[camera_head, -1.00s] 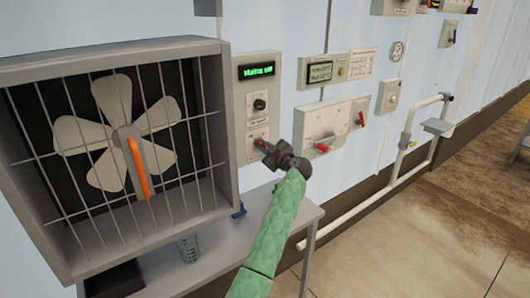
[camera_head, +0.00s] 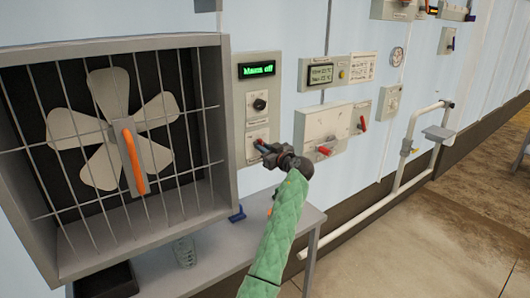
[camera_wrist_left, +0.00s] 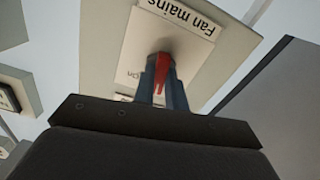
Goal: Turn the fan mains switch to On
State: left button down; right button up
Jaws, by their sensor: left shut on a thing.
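The fan mains switch is a small plate (camera_wrist_left: 128,62) labelled "Fan mains" with a red handle (camera_wrist_left: 166,72), seen upside down in the left wrist view. In the head view its plate (camera_head: 250,138) sits low on the grey control panel beside the fan. My left gripper (camera_head: 262,147) is at the plate, its fingers shut around the red handle. The fingers (camera_wrist_left: 163,80) also show in the left wrist view, one on each side of the handle. The green display (camera_head: 257,70) above reads "Mains off". My right gripper is not in view.
More wall boxes with red handles, including a wide box (camera_head: 322,128), are to the right, with a white pipe (camera_head: 345,232) below.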

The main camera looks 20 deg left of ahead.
pick_arm(q)
jog(key=shift+m+b, duration=0.5)
jog(key=shift+m, duration=5)
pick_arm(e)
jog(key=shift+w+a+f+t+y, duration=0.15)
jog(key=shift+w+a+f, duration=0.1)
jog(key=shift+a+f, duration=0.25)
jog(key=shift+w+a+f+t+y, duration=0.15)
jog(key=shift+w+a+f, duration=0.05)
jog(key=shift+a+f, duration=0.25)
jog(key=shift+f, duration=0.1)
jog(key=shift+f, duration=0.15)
pick_arm(q)
jog(key=c, duration=1.4)
grip_release()
jog(key=shift+c, duration=0.2)
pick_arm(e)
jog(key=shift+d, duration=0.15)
pick_arm(q)
jog(key=b+v, duration=0.2)
jog(key=v, duration=0.6)
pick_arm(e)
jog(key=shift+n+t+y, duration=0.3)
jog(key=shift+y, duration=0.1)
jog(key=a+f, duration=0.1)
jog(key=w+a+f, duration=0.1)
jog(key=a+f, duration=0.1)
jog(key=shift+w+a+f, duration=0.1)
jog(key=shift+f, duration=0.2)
